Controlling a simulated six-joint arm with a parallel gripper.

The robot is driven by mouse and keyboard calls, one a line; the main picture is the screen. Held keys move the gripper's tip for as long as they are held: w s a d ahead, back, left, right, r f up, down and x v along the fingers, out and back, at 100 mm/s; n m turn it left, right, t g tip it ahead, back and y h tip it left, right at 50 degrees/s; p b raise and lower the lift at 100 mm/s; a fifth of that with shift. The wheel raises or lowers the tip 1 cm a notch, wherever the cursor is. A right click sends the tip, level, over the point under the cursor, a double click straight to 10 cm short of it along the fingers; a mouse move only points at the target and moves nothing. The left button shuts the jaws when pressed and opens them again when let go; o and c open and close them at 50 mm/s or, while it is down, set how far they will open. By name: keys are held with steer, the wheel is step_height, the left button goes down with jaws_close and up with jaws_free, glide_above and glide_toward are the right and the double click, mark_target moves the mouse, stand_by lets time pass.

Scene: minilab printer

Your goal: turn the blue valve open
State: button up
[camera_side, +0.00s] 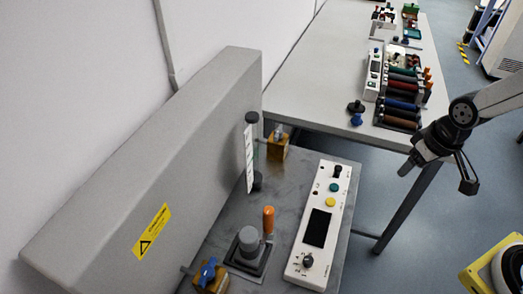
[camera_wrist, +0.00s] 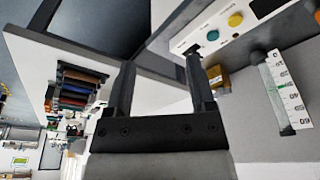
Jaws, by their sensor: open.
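The blue valve (camera_side: 207,271) has a blue handle on a brass-coloured block at the near left of the grey bench in the side view. It does not show in the wrist view. My gripper (camera_side: 436,178) is at the right of the side view, in the air beyond the bench's right side and far from the valve. In the wrist view my gripper (camera_wrist: 158,62) shows two dark fingers spread apart with nothing between them.
The white control panel (camera_side: 320,225) with buttons, a screen and a knob lies between valve and gripper. An orange-handled part (camera_side: 268,220), a grey round knob (camera_side: 248,240) and an upright flow meter (camera_side: 250,158) stand near the grey housing (camera_side: 150,170). A second table (camera_side: 310,85) holds several coloured rolls.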

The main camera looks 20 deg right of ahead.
steer(key=w+a+n+y, duration=0.1)
steer(key=w+a+n, duration=0.45)
steer(key=a, duration=0.45)
steer(key=n+g+y, duration=0.3)
steer(key=n+y, duration=0.1)
steer(key=n, duration=0.9)
glide_toward(209, 270)
steer(key=a+f, duration=0.1)
steer(key=f, duration=0.1)
steer(key=shift+s+a+r+m, duration=0.1)
steer(key=shift+a+r+m, duration=0.05)
steer(key=shift+a+m, duration=0.1)
steer(key=shift+h, duration=0.3)
steer(key=shift+x, duration=3.85)
steer(key=shift+d, duration=0.1)
